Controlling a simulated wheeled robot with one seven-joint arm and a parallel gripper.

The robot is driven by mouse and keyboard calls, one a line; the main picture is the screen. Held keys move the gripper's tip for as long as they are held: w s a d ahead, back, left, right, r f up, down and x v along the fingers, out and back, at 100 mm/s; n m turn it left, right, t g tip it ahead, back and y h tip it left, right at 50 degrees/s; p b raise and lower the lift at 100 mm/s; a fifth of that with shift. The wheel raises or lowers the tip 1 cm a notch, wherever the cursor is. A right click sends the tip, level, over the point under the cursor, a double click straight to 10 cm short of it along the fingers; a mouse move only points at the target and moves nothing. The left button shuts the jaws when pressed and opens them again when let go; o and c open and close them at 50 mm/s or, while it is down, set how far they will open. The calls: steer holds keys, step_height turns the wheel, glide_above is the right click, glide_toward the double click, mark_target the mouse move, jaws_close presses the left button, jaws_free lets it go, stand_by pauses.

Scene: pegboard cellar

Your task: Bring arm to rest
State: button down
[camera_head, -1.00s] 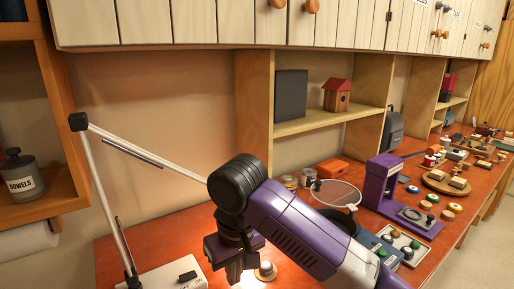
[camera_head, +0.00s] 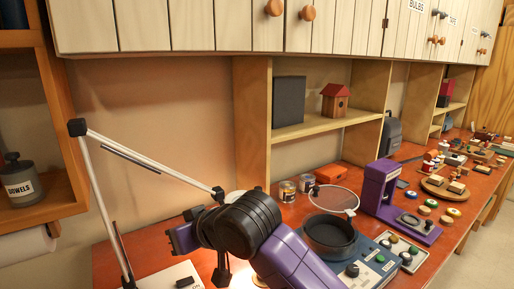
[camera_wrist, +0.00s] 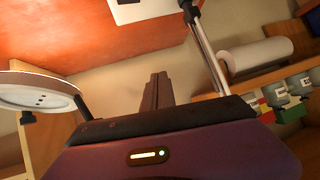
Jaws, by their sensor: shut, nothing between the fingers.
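My gripper (camera_wrist: 159,82) is shut and empty in the wrist view, its dark fingers together beyond the purple housing. In the head view, my purple arm reaches in from the bottom, bent at a large dark joint. The wrist end shows left of that joint, above the red-brown bench (camera_head: 145,246), beside the desk lamp (camera_head: 99,203). The fingers are hard to make out there. The lamp's pole (camera_wrist: 207,52) and round pale head (camera_wrist: 38,91) flank the gripper in the wrist view, apart from the fingers.
A paper towel roll (camera_wrist: 256,55) and several jars show at right in the wrist view. In the head view, a blue device (camera_head: 378,262), a purple stand (camera_head: 378,187) and two cans (camera_head: 288,191) occupy the bench to the right. Cabinets (camera_head: 180,25) hang above.

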steer(key=s+d+f+m+t+h, duration=0.25)
steer(key=s+d+m+t, duration=0.3)
steer(key=s+d, duration=0.5)
steer(key=s+d+f+m+t+h, duration=0.2)
steer(key=s+d+f+m+t, duration=0.4)
steer(key=d, duration=0.7)
steer(key=s+d+f+n+g+h, duration=0.1)
steer(key=s+d, duration=0.3)
steer(key=s, duration=0.5)
steer(key=s+d+f+n+g+h, duration=0.1)
steer(key=s+d, duration=0.4)
steer(key=s, duration=0.5)
steer(key=s+d+f+n+g+h, duration=0.1)
steer(key=s+d+f, duration=0.3)
steer(key=s, duration=0.5)
steer(key=shift+s+d+f+g+h, duration=0.25)
steer(key=shift+f+g+h, duration=0.1)
steer(key=shift+h, duration=0.3)
